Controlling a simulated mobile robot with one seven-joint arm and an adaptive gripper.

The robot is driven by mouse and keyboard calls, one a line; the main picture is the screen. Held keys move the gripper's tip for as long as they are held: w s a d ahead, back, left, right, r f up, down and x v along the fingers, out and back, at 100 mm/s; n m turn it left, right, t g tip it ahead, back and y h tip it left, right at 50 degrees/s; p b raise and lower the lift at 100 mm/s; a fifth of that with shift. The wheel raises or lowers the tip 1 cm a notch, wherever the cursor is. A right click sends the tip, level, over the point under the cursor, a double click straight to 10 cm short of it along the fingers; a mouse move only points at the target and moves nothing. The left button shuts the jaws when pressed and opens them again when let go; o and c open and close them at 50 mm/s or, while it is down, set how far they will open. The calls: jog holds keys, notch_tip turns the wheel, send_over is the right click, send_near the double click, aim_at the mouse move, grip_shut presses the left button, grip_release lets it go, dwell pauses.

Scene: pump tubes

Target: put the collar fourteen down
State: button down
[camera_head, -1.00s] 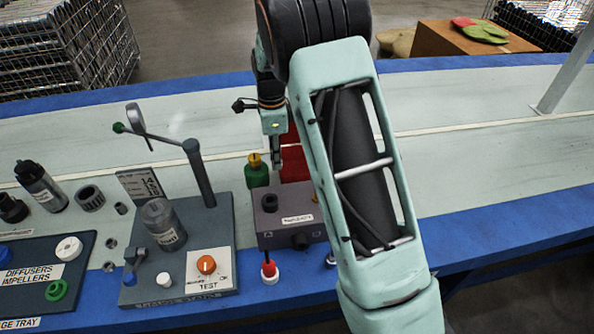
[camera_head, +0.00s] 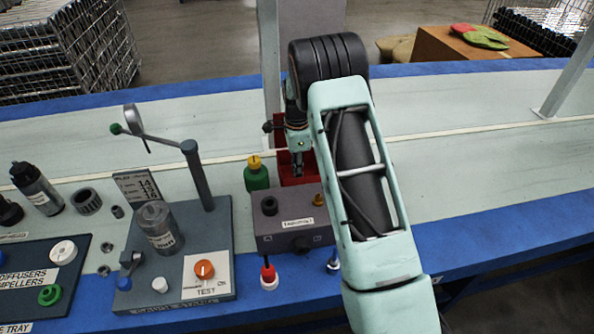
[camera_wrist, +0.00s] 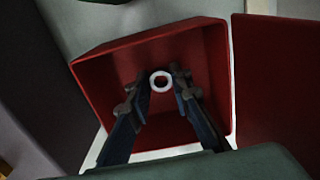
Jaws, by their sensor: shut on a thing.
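My gripper (camera_wrist: 160,79) is shut on a small pale ring, the collar (camera_wrist: 160,74), held between its fingertips in the wrist view. No number on the collar can be read. The collar and fingertips are over the open red bin (camera_wrist: 100,75), with the bin's floor behind the collar. How far the collar is above the floor is hard to tell. In the head view my gripper (camera_head: 298,171) points down at the red bin (camera_head: 284,164), and the collar is too small to make out.
A grey box (camera_head: 275,224) with a label stands in front of the bin, and a green bottle with a yellow cap (camera_head: 256,178) is left of it. A second red surface (camera_wrist: 275,80) lies right of the bin. A test stand (camera_head: 218,222) is farther left.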

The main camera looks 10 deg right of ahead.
jog(key=shift+f, duration=0.1)
jog(key=c, duration=1.7)
grip_release()
jog(key=shift+c, duration=0.2)
notch_tip(320, 180, up, 12)
jog(key=p, duration=0.2)
jog(key=shift+r, duration=0.2)
